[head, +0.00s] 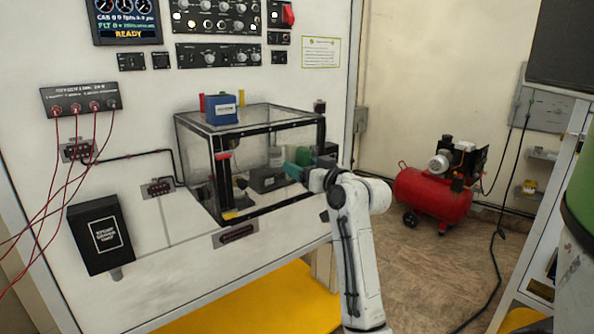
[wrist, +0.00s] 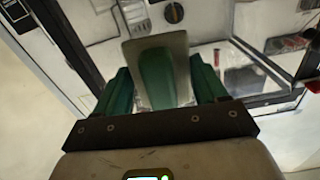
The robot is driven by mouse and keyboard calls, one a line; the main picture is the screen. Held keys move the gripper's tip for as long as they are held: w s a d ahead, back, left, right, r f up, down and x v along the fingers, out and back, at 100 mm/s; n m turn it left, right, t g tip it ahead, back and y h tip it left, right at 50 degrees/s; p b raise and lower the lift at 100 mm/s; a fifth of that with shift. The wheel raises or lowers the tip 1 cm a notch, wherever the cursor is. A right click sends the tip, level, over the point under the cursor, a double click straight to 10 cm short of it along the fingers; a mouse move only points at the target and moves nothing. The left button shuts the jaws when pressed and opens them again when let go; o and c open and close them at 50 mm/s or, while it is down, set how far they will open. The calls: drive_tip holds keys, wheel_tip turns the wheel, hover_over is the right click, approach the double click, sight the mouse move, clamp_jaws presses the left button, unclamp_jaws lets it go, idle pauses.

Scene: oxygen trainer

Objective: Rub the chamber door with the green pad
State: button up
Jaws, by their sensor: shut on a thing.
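The chamber (head: 265,116) is a clear box with a black frame on the white panel's ledge. Its clear front, which I take for the door (head: 250,165), faces me; I cannot tell whether it is shut. My gripper (head: 295,166) is at the right part of this front, its green fingers partly hidden by my arm. In the wrist view my gripper (wrist: 160,82) is shut on the green pad (wrist: 157,75), a green grip with a grey-brown plate between the two fingers. Dark chamber framing (wrist: 268,98) is beyond it to the right. Contact between pad and door cannot be told.
A blue box (head: 222,109) stands on the chamber top. A dark grey block (head: 268,180) and a pale jar (head: 276,156) show through the front. Red cables (head: 75,150) hang at left. A red compressor (head: 432,195) stands on the floor at right.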

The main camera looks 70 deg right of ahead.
sight(273, 170)
drive_tip(key=shift+s+d, duration=0.2)
drive_tip(key=shift+d, duration=0.1)
drive_tip(key=d, duration=0.1)
drive_tip(key=s+d, duration=0.1)
drive_tip(key=shift+s+d+b, duration=0.25)
drive_tip(key=shift+d+b, duration=0.1)
drive_tip(key=shift+w+a+p, duration=0.45)
drive_tip(key=shift+w+a, duration=0.5)
drive_tip(key=shift+a, duration=0.6)
drive_tip(key=shift+w+a+p, duration=0.4)
drive_tip(key=shift+w+a, duration=0.55)
drive_tip(key=shift+a, duration=0.65)
drive_tip(key=shift+w+a+p, duration=0.45)
drive_tip(key=shift+w+a, duration=0.5)
drive_tip(key=shift+a, duration=0.6)
